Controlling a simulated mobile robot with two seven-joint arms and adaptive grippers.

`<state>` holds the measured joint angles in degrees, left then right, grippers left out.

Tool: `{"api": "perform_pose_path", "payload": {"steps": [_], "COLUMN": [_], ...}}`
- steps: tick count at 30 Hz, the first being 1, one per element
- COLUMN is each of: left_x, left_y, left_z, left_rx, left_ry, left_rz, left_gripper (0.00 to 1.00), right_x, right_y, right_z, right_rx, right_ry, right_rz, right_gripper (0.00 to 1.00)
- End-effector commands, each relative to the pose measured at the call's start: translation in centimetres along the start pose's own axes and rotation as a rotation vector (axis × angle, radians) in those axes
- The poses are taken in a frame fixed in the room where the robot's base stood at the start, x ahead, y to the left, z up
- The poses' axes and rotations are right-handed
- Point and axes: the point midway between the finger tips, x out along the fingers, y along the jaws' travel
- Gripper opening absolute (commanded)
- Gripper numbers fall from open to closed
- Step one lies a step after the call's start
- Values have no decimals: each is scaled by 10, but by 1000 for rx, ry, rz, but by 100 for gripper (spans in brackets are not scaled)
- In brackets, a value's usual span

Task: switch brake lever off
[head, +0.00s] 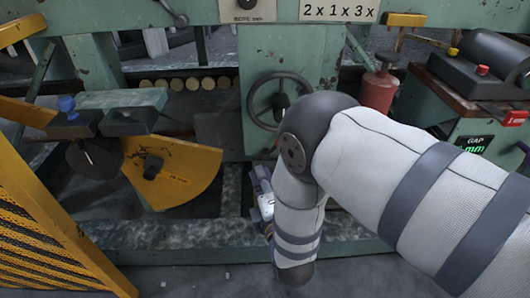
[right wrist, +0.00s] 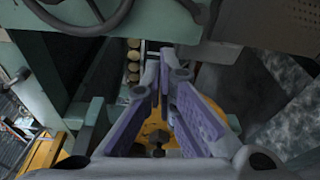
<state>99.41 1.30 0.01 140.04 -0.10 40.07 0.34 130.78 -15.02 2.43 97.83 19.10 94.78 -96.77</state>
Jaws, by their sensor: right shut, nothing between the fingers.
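My right arm comes in from the right in the head view and bends down in front of the green machine. My right gripper (head: 264,195) is mostly hidden behind the forearm, low in front of the machine frame. In the right wrist view its purple fingers (right wrist: 160,70) meet at the tips, shut and empty. I cannot pick out the brake lever for certain. My left gripper does not show.
A dark handwheel (head: 279,101) is on the green machine (head: 250,50), close to my elbow. A yellow sector plate (head: 180,170) and a yellow mesh guard (head: 45,210) stand at left. A red cylinder (head: 377,92) and a control box with a red button (head: 481,71) are at right.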

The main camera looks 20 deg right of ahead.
Motion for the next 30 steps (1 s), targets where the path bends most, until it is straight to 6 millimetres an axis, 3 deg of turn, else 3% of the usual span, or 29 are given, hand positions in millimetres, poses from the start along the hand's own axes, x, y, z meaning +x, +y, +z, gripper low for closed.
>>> {"api": "perform_pose_path", "payload": {"steps": [5,18,24,30], "left_x": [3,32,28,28], "left_y": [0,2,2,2], "left_z": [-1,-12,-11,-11], "left_rx": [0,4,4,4], "left_ry": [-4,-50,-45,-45], "left_rz": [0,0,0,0], "left_gripper": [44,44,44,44], "right_x": [8,100,91,87], "right_y": [-2,-6,-1,-1], "right_z": [0,0,29,38], "right_rx": [2,2,1,1], "right_ry": [-1,-1,-2,0], "right_rz": [-1,-3,-3,-3], "right_gripper": [0,0,0,0]}}
